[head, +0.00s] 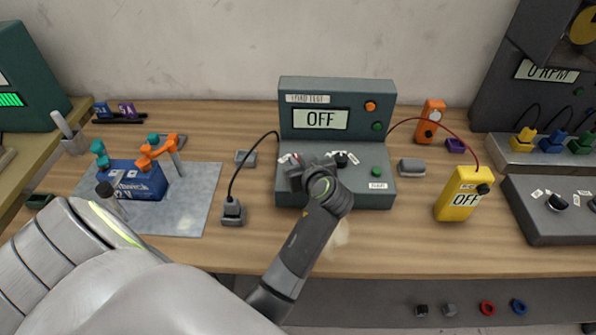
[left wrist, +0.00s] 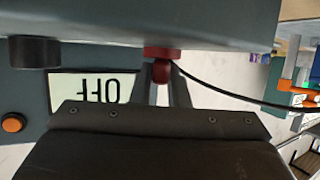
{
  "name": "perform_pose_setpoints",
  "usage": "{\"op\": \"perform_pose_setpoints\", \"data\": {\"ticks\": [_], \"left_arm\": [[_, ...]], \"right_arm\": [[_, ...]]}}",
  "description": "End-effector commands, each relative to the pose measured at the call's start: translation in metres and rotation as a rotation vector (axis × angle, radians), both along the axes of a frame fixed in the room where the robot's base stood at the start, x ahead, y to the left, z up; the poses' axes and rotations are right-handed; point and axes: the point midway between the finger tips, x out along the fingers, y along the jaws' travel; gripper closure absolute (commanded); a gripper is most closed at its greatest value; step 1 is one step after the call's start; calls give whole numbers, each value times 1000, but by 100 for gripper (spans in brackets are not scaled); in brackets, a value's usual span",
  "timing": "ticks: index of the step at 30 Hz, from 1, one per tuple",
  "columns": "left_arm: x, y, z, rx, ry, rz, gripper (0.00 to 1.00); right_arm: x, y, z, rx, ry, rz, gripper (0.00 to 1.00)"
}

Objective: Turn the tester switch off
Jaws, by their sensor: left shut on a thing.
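The grey load tester (head: 290,125) stands at the back middle of the bench, and its screen (head: 321,119) reads OFF. The screen also shows upside down in the left wrist view (left wrist: 88,88). My left gripper (head: 305,172) is at the left of the tester's lower front panel. In the left wrist view its fingers (left wrist: 162,85) are shut on a small red switch-like part (left wrist: 162,70) at the tester. The gripper hides most of this part in the head view. A black knob (head: 342,158) sits just right of the gripper. My right gripper is out of view.
A black cable (head: 234,180) runs from the tester's left to a grey clamp-like block (head: 232,212). A yellow meter (head: 458,195) reading OFF stands to the right, with a red cable. A blue battery (head: 137,181) sits on a grey mat at left. Bench front centre is clear.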

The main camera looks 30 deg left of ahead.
Motion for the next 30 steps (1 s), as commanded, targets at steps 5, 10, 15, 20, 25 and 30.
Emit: {"op": "perform_pose_setpoints", "data": {"ticks": [5,10,15,20,25,30], "left_arm": [[3,-2,-4,0,-3,145,100],[4,-2,-3,0,-3,259,100],[4,-2,-2,0,0,338,100],[4,-2,-1,0,1,381,100],[4,-2,0,-1,1,399,100],[4,-2,0,-1,2,402,100]], "right_arm": [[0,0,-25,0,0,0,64],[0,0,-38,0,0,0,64],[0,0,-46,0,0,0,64],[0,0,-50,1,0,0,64],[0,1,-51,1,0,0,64],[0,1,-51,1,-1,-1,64]]}}
